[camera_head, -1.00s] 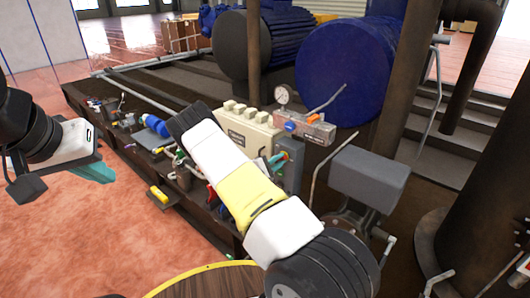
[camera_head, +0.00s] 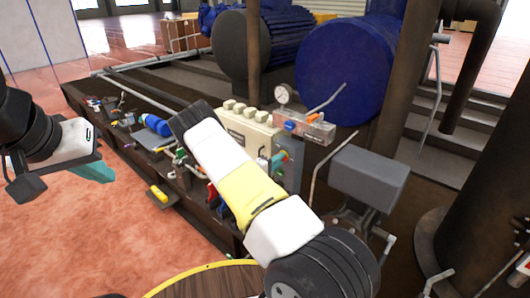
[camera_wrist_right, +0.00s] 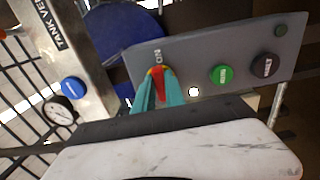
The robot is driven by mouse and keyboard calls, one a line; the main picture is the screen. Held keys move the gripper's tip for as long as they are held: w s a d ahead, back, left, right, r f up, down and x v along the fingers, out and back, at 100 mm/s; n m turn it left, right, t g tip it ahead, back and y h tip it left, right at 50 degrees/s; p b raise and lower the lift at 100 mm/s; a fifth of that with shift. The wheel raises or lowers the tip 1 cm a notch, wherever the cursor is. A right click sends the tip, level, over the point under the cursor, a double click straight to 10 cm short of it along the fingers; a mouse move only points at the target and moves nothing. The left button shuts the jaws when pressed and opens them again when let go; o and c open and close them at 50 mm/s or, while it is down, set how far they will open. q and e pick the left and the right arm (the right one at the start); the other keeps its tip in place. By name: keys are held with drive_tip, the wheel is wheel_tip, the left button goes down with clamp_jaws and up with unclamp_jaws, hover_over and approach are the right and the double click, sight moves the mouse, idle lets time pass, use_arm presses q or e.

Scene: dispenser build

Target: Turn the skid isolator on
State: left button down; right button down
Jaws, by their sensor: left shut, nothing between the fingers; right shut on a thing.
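The skid isolator is a red handle (camera_wrist_right: 157,82) on a yellow disc, set in a grey panel (camera_wrist_right: 220,50) in the right wrist view. An "ON" label is printed beside the handle's tip, and the handle points roughly toward it. My right gripper (camera_wrist_right: 157,92) has its teal fingers on either side of the handle, shut on it. In the head view the grey panel box (camera_head: 290,160) is partly hidden behind my right arm, with the teal fingertips (camera_head: 277,160) at its face. My left gripper (camera_head: 95,172) is shut and empty over the red floor at the left.
A green button (camera_wrist_right: 222,74) and a black button (camera_wrist_right: 265,65) sit on the same panel. A cream box (camera_head: 248,130), a pressure gauge (camera_head: 283,94) and a tank vent block (camera_head: 305,128) stand close by. Blue tanks (camera_head: 345,70) are behind.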

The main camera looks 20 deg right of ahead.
idle(0.3)
drive_tip(key=c, duration=1.4)
unclamp_jaws()
drive_tip(key=v, duration=0.8)
